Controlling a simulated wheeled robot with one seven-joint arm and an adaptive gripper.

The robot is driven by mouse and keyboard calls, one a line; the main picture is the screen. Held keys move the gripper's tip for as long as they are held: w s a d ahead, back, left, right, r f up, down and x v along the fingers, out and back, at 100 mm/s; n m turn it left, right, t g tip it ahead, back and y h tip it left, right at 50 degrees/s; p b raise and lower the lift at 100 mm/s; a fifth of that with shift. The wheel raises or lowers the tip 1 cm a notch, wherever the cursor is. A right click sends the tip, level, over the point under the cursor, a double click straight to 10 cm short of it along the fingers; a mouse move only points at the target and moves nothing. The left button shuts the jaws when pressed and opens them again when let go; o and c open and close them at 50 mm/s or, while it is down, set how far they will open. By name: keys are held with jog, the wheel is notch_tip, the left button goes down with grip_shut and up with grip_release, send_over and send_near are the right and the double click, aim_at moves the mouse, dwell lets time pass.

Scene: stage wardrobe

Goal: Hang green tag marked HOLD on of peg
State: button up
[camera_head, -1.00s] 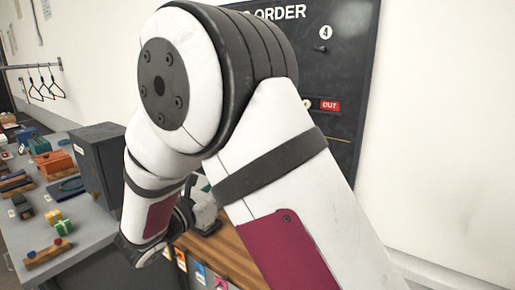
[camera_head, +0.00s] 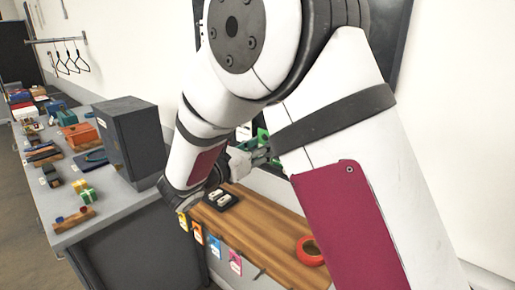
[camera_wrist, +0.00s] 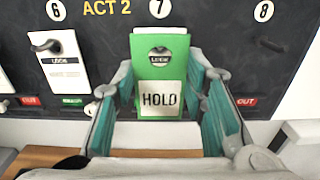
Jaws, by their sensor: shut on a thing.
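In the wrist view my gripper (camera_wrist: 161,90) is shut on the green tag (camera_wrist: 146,66) marked HOLD, its teal-padded fingers on either side. The tag hangs upright in front of the dark board (camera_wrist: 222,50), below the number 7. It hides any peg there; I cannot tell whether it touches the board. A white tag (camera_wrist: 62,72) hangs on the peg (camera_wrist: 47,46) under 6. The peg (camera_wrist: 273,44) under 8 is bare. In the head view my arm hides most of the board, and a bit of green (camera_head: 262,135) shows by the gripper (camera_head: 262,152).
A grey cabinet (camera_head: 134,135) and a cluttered grey table (camera_head: 117,210) stand to the left.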

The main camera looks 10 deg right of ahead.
jog(key=shift+f+b+x, duration=0.25)
jog(key=shift+b+x, duration=0.15)
jog(key=shift+x, duration=1)
jog(key=shift+f+b+x, duration=0.2)
jog(key=shift+b+x, duration=0.2)
jog(key=shift+x, duration=0.95)
jog(key=o, duration=0.8)
